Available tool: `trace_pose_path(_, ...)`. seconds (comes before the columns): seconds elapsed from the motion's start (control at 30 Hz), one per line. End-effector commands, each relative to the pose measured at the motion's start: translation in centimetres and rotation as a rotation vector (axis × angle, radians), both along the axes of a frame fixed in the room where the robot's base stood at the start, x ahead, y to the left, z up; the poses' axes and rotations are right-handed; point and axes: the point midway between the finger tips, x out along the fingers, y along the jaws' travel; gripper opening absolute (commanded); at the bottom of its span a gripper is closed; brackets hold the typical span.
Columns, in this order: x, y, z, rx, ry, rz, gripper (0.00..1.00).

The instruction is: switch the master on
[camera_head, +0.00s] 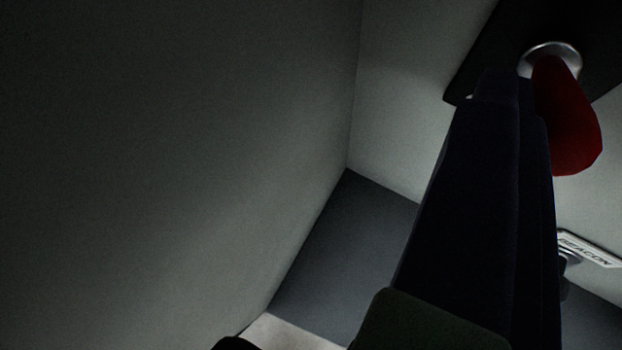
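A red handle (568,120) hangs down from a silver collar (553,58) on a dark plate (478,68) at the upper right. No label on it can be read, so I cannot tell from the picture alone that it is the master. My gripper (508,88) reaches up from the bottom, with its dark blue fingers side by side and no gap visible between them. The fingertips lie just left of the handle's top and overlap it in view. I cannot tell whether they touch it. Nothing shows between the fingers.
A label reading BEACON (588,250) sits at the lower right, with a small metal fitting (571,256) beside it, partly hidden by my gripper. A plain grey wall (170,150) fills the left. A dark grey surface (345,255) lies below the corner.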

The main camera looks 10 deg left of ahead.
Motion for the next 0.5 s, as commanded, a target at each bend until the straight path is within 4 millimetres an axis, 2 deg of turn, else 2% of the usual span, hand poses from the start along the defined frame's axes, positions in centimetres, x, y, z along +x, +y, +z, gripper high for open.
trace_pose_path(0.03, -0.5, 1.9, -0.3, 0.000, 0.008, 0.027, 0.40)
trace_pose_path(0.2, -4.2, 4.2, -0.3, 0.002, 0.009, 0.027, 0.40)
trace_pose_path(0.4, -7.6, 5.8, -0.2, 0.002, 0.007, 0.018, 0.40)
trace_pose_path(0.5, -8.4, 6.1, -0.2, 0.001, 0.007, 0.016, 0.40)
